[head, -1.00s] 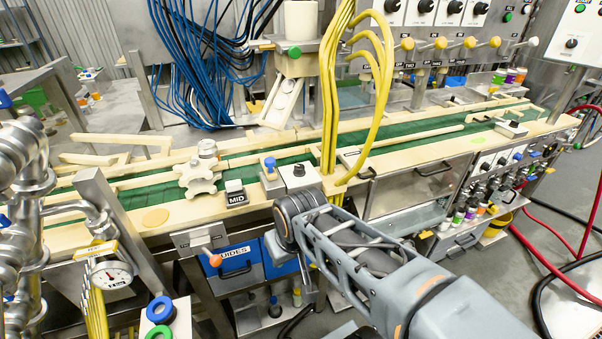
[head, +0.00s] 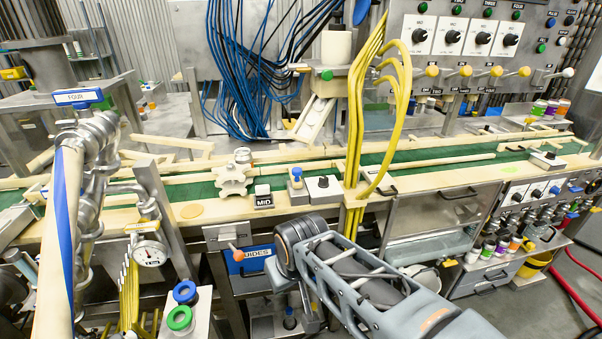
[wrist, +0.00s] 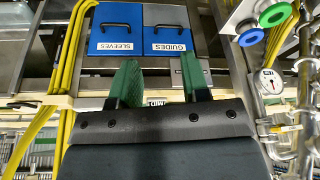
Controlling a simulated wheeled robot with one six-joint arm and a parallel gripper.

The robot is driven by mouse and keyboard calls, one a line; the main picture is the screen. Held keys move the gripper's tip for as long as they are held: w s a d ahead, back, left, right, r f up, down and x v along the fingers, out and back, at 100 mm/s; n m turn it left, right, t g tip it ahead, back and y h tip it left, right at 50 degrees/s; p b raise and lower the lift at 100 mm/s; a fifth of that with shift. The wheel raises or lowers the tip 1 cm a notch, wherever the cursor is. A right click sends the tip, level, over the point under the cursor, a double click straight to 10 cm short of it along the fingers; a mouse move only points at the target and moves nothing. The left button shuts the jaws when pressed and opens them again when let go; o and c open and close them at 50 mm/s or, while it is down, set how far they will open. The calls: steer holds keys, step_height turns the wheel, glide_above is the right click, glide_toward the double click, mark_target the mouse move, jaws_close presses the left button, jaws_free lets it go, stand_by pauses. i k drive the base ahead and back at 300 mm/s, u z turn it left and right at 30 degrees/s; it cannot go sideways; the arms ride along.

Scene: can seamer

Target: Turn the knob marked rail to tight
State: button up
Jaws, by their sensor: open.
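A cream star-shaped knob (head: 232,180) stands at the near edge of the green conveyor, beside a small sign reading MID (head: 264,197). A white box with a small black knob (head: 323,183) sits further right on the same ledge. I cannot read the word rail on either. My gripper (wrist: 160,82) is open and empty in the wrist view, its two green fingers apart. The MID sign (wrist: 155,102) shows between them, partly hidden by the gripper body. In the head view my arm hides the fingertips, in front of the ledge and below the black knob.
Yellow hoses (head: 355,130) rise from the ledge right of the black knob. A blue drawer marked GUIDES (head: 248,261) and an orange-tipped lever (head: 236,253) lie below the ledge. A post with a gauge (head: 149,252) stands left. Panel knobs marked MID (head: 453,36) are at upper right.

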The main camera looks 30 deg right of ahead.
mark_target(324, 181)
steer(key=z, duration=0.2)
steer(key=i, duration=0.85)
steer(key=z, duration=0.55)
